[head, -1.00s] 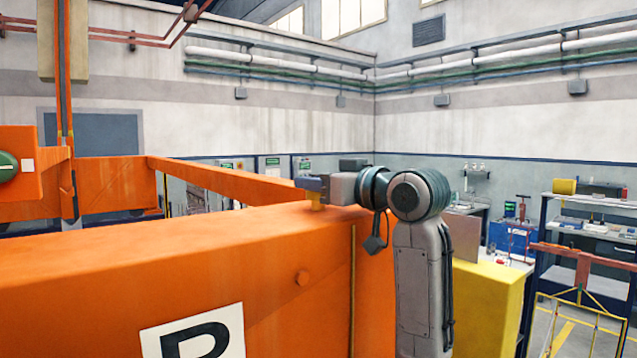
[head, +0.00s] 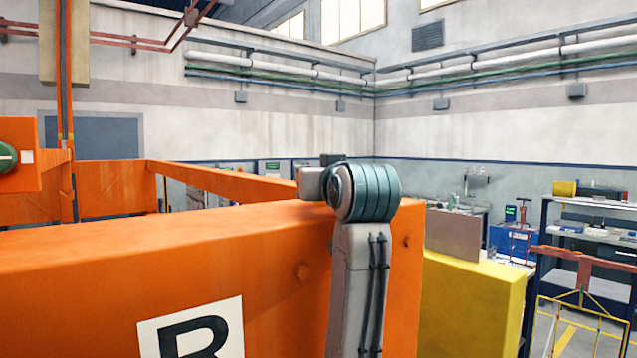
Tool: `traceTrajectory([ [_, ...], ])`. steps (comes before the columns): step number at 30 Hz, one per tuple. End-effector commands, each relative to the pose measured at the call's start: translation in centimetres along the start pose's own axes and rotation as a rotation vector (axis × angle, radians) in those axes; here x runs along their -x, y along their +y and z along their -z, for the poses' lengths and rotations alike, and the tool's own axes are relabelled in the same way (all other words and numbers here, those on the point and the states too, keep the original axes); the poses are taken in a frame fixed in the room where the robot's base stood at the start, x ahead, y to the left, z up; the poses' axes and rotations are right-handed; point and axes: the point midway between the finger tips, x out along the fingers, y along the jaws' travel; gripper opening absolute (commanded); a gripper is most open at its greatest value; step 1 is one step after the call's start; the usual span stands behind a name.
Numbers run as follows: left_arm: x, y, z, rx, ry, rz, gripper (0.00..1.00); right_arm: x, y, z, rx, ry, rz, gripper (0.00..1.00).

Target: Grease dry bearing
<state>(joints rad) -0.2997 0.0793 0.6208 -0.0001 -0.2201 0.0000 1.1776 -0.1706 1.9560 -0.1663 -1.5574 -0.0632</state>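A grey arm of mine, which appears to be the right one, rises from the lower middle. Its large ribbed teal joint is in front of the orange beam (head: 250,235), and a grey block extends left from it above the beam's top edge. The fingers at its end do not show. My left gripper is out of view. No bearing can be made out for certain. A round green part (head: 7,157) sits on an orange block (head: 25,170) at the far left. A red upright tool (head: 523,212), small and unclear, stands on the right bench.
A plate with a black R (head: 192,332) is on the beam's face. A yellow block (head: 472,305) stands to its right. Farther right are a blue-framed shelf (head: 592,232) with several items and a red and yellow barrier (head: 580,258).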

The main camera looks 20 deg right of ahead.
Motion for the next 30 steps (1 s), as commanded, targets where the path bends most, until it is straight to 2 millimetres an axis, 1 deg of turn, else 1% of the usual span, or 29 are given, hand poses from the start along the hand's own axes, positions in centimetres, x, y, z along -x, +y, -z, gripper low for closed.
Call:
traceTrajectory([
  [15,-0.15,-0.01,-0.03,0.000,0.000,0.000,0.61,-0.01,-0.01,-0.02,0.001,-0.001,-0.025,0.16],
  [16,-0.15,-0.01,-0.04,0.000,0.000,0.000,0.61,-0.01,-0.01,-0.02,0.001,0.000,-0.025,0.43],
  [18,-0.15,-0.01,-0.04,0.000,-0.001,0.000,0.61,-0.01,0.00,-0.01,0.001,0.000,-0.024,0.57],
  [19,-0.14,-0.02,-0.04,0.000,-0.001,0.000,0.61,-0.01,0.00,-0.01,0.001,0.000,-0.024,0.60],
  [26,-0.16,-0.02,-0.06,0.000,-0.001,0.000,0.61,0.00,0.00,-0.01,0.001,0.000,-0.024,0.60],
  [30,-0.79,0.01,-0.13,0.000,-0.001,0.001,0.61,0.74,-0.03,-0.14,0.000,0.003,-0.024,0.60],
])
